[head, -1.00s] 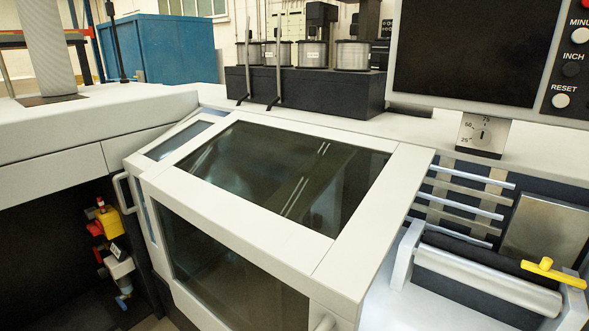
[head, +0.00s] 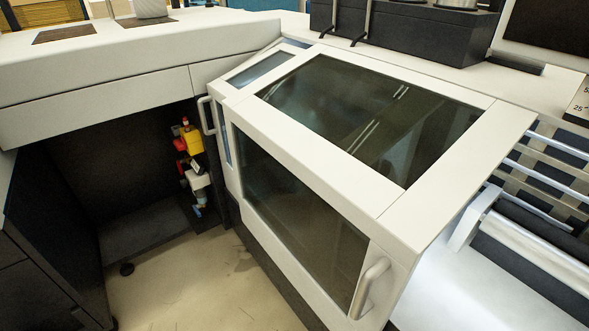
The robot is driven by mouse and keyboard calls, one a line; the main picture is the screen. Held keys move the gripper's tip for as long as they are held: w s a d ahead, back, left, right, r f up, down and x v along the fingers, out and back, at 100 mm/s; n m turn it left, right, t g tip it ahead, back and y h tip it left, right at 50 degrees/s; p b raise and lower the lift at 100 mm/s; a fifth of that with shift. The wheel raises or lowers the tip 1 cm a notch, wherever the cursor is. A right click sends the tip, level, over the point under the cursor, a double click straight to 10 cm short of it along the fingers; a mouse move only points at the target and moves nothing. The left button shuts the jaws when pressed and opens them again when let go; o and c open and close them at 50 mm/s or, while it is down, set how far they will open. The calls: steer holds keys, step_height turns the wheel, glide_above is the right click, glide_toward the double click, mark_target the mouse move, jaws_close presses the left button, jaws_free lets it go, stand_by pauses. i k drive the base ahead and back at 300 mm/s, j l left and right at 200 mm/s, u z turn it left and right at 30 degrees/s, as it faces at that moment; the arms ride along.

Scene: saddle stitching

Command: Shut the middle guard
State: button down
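A large white-framed guard (head: 448,212) with dark tinted windows stands out from the machine in the middle of the head view. It has a sloping top window (head: 375,115) and a front window (head: 300,215). A pale bar handle (head: 371,287) is at its lower right front edge. A narrower white-framed section with a small window (head: 262,69) adjoins it on the left, and another handle (head: 207,115) shows there. I cannot tell from this view whether this guard is the middle one or how far it stands open. My gripper is not in view.
A dark open recess (head: 95,170) lies left, with red and yellow fittings (head: 192,140) inside. Pale floor (head: 165,275) is clear before it. Rollers and bars (head: 540,245) are exposed at right. A black block (head: 415,30) stands on the machine top (head: 250,28).

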mark_target(330, 145)
steer(key=i+j+u, duration=0.55)
steer(key=i, duration=0.35)
steer(key=i+j+u, duration=0.25)
steer(key=i, duration=0.25)
steer(key=i+u, duration=0.25)
steer(key=i, duration=0.25)
